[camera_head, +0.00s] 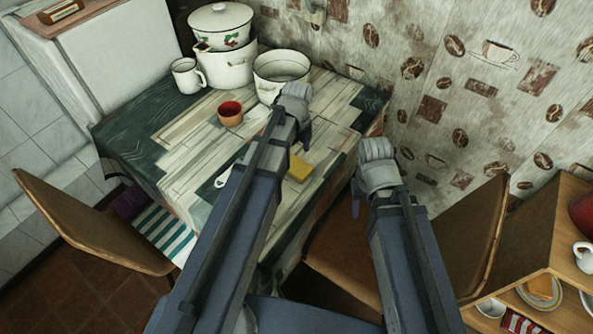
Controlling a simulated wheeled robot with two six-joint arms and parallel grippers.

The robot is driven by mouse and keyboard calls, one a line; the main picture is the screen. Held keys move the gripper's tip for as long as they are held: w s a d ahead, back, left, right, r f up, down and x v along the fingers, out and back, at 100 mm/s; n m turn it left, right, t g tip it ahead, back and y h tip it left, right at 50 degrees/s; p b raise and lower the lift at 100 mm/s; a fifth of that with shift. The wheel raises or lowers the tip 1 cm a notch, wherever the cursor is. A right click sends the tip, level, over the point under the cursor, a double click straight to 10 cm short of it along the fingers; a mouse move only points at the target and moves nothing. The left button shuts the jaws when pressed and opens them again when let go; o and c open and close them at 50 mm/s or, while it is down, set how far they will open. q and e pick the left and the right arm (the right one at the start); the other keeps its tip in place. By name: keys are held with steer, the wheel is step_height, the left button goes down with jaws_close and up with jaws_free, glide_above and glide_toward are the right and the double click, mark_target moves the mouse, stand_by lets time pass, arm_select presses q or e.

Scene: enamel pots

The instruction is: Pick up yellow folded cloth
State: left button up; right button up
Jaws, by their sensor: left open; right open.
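The yellow folded cloth (299,168) lies flat on the wooden table (190,160), near its right front edge, and shows as a small yellow patch. My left arm passes just to its left and may cover part of it. My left gripper (305,138) is open above the table, slightly beyond the cloth in the picture and apart from it. My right gripper (356,198) is open to the right of the cloth, past the table's right edge. Both grippers look empty, though their fingertips are small and partly hidden.
White enamel pots (225,65), another pot (280,72) and a mug (187,76) stand at the table's back. A reddish-brown cup (230,114) is mid-table, a white utensil (223,177) nearer. Chairs flank the table, left (90,225) and right (475,235). A shelf (535,240) stands far right.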

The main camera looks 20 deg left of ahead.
mark_target(296, 165)
arm_select(q)
steer(key=shift+w+a+f+b, duration=0.1)
steer(key=shift+f+b, duration=1.2)
steer(key=shift+f, duration=0.1)
steer(key=shift+w+a+f+b, duration=0.1)
steer(key=shift+f+b, duration=1.15)
steer(key=shift+f, duration=0.15)
steer(key=shift+r, duration=0.1)
steer(key=c, duration=1.2)
step_height(296, 165, up, 10)
steer(key=p, duration=1)
